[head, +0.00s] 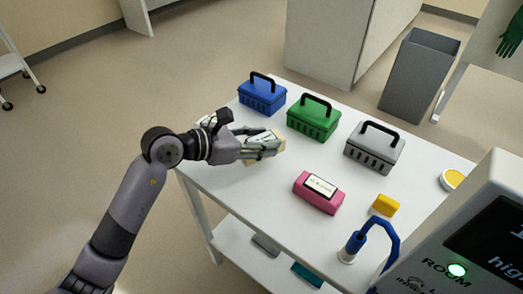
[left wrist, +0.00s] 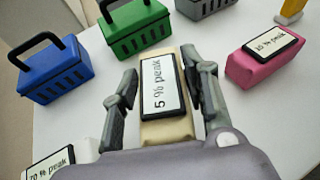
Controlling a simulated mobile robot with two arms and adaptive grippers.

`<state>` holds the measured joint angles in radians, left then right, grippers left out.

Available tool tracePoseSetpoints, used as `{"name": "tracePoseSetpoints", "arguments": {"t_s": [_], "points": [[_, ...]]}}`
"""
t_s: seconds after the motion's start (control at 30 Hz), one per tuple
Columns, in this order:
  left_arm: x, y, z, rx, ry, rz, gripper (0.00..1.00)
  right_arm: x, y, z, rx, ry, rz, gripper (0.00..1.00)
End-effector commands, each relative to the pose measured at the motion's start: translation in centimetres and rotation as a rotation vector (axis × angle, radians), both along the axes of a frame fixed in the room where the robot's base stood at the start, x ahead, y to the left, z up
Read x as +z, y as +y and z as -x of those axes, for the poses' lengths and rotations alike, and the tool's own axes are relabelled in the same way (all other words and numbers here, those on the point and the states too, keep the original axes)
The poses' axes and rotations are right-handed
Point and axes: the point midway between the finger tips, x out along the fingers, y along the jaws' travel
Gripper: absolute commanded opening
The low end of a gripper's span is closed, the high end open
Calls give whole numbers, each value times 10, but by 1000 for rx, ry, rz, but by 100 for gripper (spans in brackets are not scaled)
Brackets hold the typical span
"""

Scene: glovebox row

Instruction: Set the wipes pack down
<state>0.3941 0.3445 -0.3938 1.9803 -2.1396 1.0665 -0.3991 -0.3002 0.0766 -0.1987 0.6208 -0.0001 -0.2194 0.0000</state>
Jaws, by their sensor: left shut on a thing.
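My left gripper (head: 262,146) is shut on a beige wipes pack (head: 279,140) over the left part of the white table (head: 225,175). In the left wrist view the pack (left wrist: 168,92) sits between the two fingers, its label reading "5 % peak". I cannot tell whether its underside touches the table. A pink pack (head: 318,192) lies to the right of the gripper, also labelled. A white pack labelled "70 % peak" (left wrist: 48,163) shows in the left wrist view's lower left corner; in the head view it is mostly hidden by my gripper. My right gripper is not in view.
Blue (head: 262,93), green (head: 313,118) and grey (head: 373,148) baskets with black handles line the table's back. A yellow block (head: 385,205), a blue-necked bottle (head: 352,247) and a display unit (head: 480,230) stand to the right. Bare tabletop lies in front of the pink pack.

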Motion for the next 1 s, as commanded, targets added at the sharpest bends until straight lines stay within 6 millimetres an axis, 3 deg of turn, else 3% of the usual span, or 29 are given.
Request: {"name": "tracePoseSetpoints", "arguments": {"t_s": [0.23,0.67,0.7,1.0], "points": [[-36,0,0,1,4,1,9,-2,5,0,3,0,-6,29],[-43,0,0,0,0,0,9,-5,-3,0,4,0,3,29],[-42,0,0,0,1,-1,44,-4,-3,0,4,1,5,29],[-42,0,0,-1,2,0,61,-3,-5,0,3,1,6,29]]}}
